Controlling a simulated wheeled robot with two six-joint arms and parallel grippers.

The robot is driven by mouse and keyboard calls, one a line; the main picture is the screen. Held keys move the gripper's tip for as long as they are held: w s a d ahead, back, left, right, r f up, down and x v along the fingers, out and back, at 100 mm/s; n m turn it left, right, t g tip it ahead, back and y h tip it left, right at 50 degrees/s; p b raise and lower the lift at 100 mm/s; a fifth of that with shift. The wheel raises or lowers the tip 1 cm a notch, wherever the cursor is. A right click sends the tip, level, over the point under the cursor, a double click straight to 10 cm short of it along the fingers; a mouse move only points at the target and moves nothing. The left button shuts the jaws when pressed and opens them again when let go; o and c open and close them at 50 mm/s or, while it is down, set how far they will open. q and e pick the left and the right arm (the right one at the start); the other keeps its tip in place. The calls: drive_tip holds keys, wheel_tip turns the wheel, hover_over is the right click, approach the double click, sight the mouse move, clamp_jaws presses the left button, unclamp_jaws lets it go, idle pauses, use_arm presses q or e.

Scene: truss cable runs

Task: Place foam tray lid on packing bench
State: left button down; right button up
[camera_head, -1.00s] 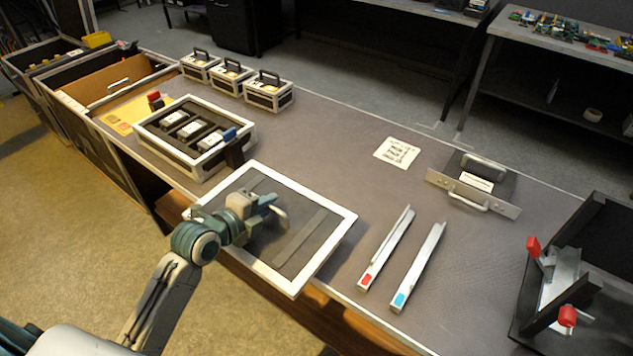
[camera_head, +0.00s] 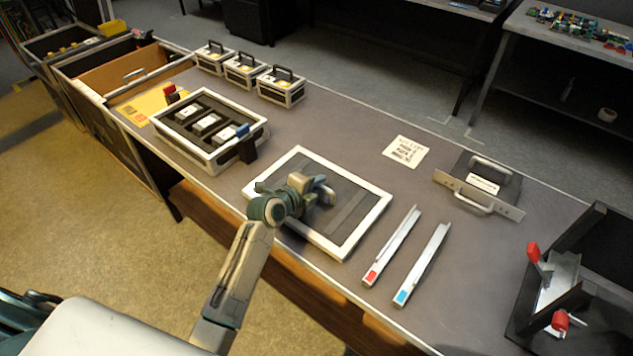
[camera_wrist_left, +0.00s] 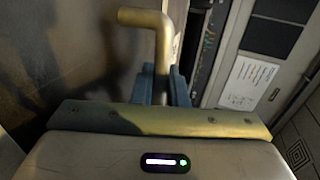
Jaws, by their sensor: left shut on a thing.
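The foam tray lid (camera_head: 352,186), a dark panel in a white frame, lies flat at the front edge of the packing bench (camera_head: 345,120). I cannot tell whether it rests on the top or hangs just above it. My left gripper (camera_head: 318,190) is over the lid's middle, shut on its handle. In the left wrist view, the bent handle (camera_wrist_left: 162,45) stands between the fingers (camera_wrist_left: 163,88). The foam tray (camera_head: 190,152) stands open to the left of the lid, with dark foam and several pale items inside. My right gripper is not in view.
Two metal rails (camera_head: 391,246) with red and blue ends lie right of the lid. A paper sheet (camera_head: 405,151) and a handled metal plate (camera_head: 480,188) are behind. A dark fixture with red knobs (camera_head: 533,250) stands far right. Small cases (camera_head: 280,90) line the back.

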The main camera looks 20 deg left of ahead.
use_arm(q)
drive_tip(key=shift+f, duration=0.15)
drive_tip(key=shift+f+b, duration=0.1)
drive_tip(key=shift+b, duration=0.2)
drive_tip(key=c, duration=1.4)
unclamp_jaws()
drive_tip(key=shift+c, duration=0.2)
drive_tip(key=shift+s+r+p, duration=0.1)
drive_tip(key=shift+r+p, duration=0.1)
drive_tip(key=shift+p, duration=0.15)
wheel_tip(320, 180, up, 3)
drive_tip(key=b, duration=0.2)
hover_over(289, 220)
drive_tip(key=shift+w+d+r, duration=0.2)
drive_tip(key=shift+w, duration=0.25)
drive_tip(key=shift+s+a+r, duration=0.2)
drive_tip(key=shift+s+r, duration=0.1)
drive_tip(key=shift+s, duration=0.25)
